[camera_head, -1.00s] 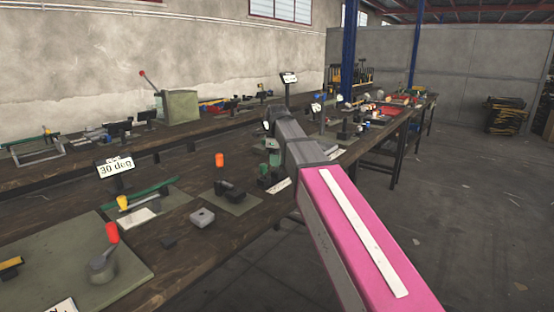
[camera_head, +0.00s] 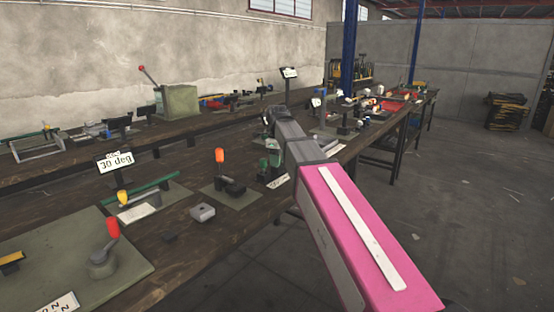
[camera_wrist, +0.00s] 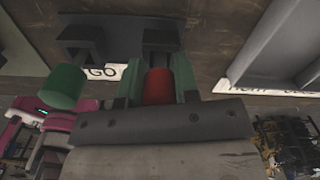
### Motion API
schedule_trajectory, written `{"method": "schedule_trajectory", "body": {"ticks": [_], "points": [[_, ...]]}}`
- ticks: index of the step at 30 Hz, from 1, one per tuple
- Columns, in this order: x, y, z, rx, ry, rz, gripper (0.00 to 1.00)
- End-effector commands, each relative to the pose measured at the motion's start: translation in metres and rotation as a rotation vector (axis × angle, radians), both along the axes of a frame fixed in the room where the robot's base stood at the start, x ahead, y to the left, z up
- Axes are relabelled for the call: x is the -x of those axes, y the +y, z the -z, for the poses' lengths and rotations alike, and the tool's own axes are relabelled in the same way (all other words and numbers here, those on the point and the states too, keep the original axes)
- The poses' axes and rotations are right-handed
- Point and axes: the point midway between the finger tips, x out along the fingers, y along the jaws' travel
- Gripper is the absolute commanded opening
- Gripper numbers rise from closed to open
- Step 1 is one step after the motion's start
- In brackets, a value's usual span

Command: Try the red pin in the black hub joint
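In the wrist view a red pin (camera_wrist: 158,86) stands between the two green fingers of my gripper (camera_wrist: 158,80), which appear shut on it. Two black blocks with notched tops, (camera_wrist: 82,45) and (camera_wrist: 160,40), are just beyond the fingers. The right one is directly in line with the pin. I cannot tell whether either is the black hub joint, or whether the pin touches it. In the head view my arm reaches over the bench and hides the pin; the gripper end is small and partly hidden.
A green cylinder (camera_wrist: 64,87) is left of my gripper, near a white label reading GO (camera_wrist: 110,73). A grey channel-shaped part (camera_wrist: 275,45) is at the right.

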Motion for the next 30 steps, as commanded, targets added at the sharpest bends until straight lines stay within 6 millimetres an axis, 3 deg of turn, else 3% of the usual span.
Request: {"method": "schedule_trajectory", "body": {"ticks": [1,2,3,14,30], "points": [[0.0,0.0,0.0,0.0,0.0,0.0,0.45],[0.0,0.0,0.0,0.0,0.0,0.0,0.54],[0.0,0.0,0.0,0.0,0.0,0.0,0.58],[-0.001,0.0,-0.005,-0.001,-0.001,0.0,0.58],[-0.001,0.0,-0.089,0.0,-0.002,0.0,0.58]]}}
